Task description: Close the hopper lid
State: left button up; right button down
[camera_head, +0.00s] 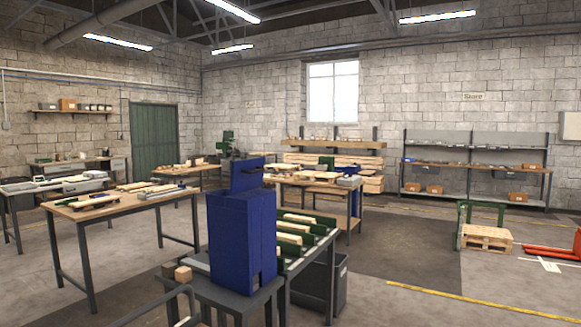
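The blue hopper (242,232) is a tall box on a dark grey stand (232,290) near the picture's centre. Its lid (247,175) is a blue panel raised at the top, standing roughly upright, with a dark handle-like bar near its upper edge. The hopper's opening and the lid's hinge are too small to make out. Neither of my grippers shows in the head view.
A line with wooden pieces (297,228) runs behind the hopper's right side. A small wooden block (183,273) and a grey bent rail (160,303) are at its left. A workbench (115,203) stands further left. Open floor (400,250) lies to the right.

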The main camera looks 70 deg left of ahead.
aim_at(253, 176)
jog(key=i+l+u, duration=0.1)
jog(key=i+u, duration=0.2)
jog(key=i, duration=0.15)
jog(key=i+l+u, duration=0.2)
jog(key=i+u, duration=0.15)
jog(key=i, duration=0.15)
jog(key=i+j+u, duration=0.1)
jog(key=i+u, duration=0.15)
jog(key=u, duration=0.2)
jog(key=i+u, duration=0.2)
jog(key=u, duration=0.25)
jog(key=i+l+u, duration=0.1)
jog(key=i+u, duration=0.15)
jog(key=u, duration=0.2)
jog(key=i+l+u, duration=0.15)
jog(key=u, duration=0.3)
jog(key=i+l+u, duration=0.2)
jog(key=u, duration=0.25)
